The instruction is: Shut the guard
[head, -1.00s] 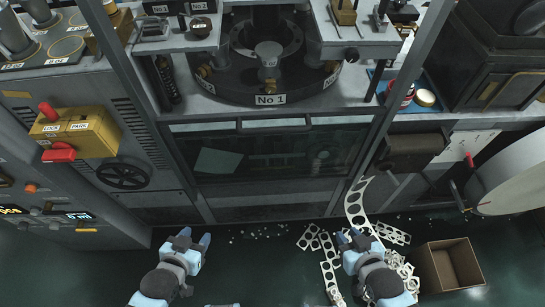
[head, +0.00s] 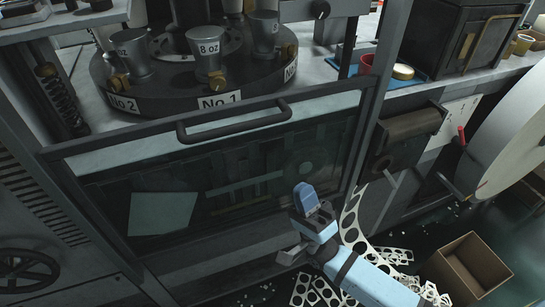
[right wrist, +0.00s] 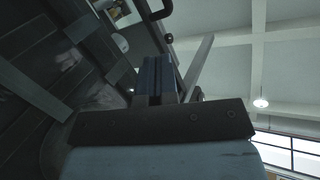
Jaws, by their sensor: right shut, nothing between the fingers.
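The guard (head: 238,178) is a dark-framed glass panel with a pale strip along its top and a black bar handle (head: 235,122). In the head view it stands low, below the round turret (head: 180,90), and the turret's front is uncovered above it. My right gripper (head: 306,196) is in front of the guard's lower right part, below and right of the handle. Its blue fingers are together and hold nothing; they also show in the right wrist view (right wrist: 156,78), with dark panel surface on the left. Contact with the glass cannot be told. My left gripper is out of view.
Metal cups (head: 208,48) stand on the turret. A cardboard box (head: 468,265) and punched paper scrap (head: 352,225) lie on the floor at lower right. A large white paper roll (head: 515,130) is at the right. A handwheel (head: 25,272) is at lower left.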

